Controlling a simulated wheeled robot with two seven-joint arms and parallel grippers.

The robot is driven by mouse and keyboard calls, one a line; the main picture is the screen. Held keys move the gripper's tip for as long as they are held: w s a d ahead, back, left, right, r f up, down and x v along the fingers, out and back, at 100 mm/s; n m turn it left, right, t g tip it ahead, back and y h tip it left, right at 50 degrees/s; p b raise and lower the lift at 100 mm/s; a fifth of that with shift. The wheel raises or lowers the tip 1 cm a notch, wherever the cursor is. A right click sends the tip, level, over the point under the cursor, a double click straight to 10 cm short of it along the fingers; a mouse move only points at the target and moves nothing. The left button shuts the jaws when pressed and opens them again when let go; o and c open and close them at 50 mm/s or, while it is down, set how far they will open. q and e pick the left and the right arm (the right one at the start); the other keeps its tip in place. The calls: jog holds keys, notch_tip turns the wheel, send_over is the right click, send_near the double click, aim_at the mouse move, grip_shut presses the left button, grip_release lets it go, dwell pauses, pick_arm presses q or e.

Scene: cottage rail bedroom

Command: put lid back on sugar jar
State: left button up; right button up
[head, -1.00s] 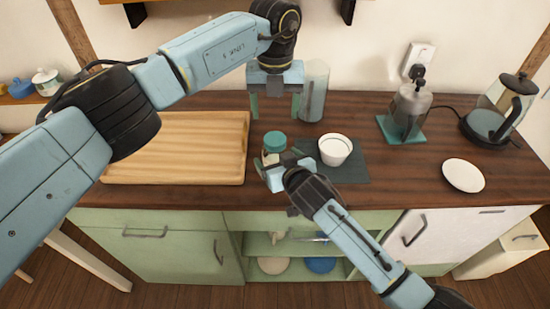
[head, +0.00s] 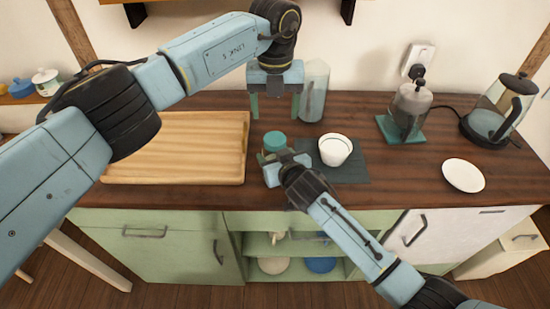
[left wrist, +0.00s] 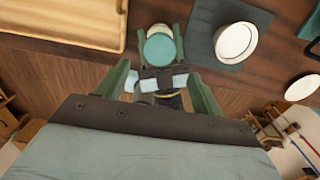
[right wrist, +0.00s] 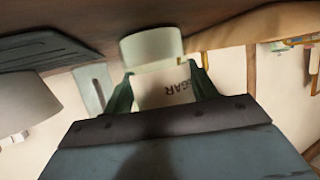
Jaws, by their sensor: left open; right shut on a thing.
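The sugar jar (right wrist: 165,88) is between the fingers of my right gripper (head: 272,157), which is shut on it; its label reads SUGAR upside down in the right wrist view. A round teal lid (head: 275,140) shows at the jar's top in the head view, and the lid also shows in the left wrist view (left wrist: 160,48). I cannot tell whether the lid is fully seated. My left gripper (head: 275,108) is open and empty, fingers pointing down, behind and above the jar in the head view. Most of the jar is hidden by my right gripper in the head view.
A white cup (head: 335,150) stands on a dark mat (head: 350,174) right of the jar. A wooden board (head: 175,150) lies left. A tall clear glass (head: 314,92) is behind.

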aim_at(275, 138)
grip_shut()
dwell(0.3)
pick_arm(q)
jog(key=shift+f, duration=4.05)
jog(key=c, duration=1)
jog(key=m, duration=0.6)
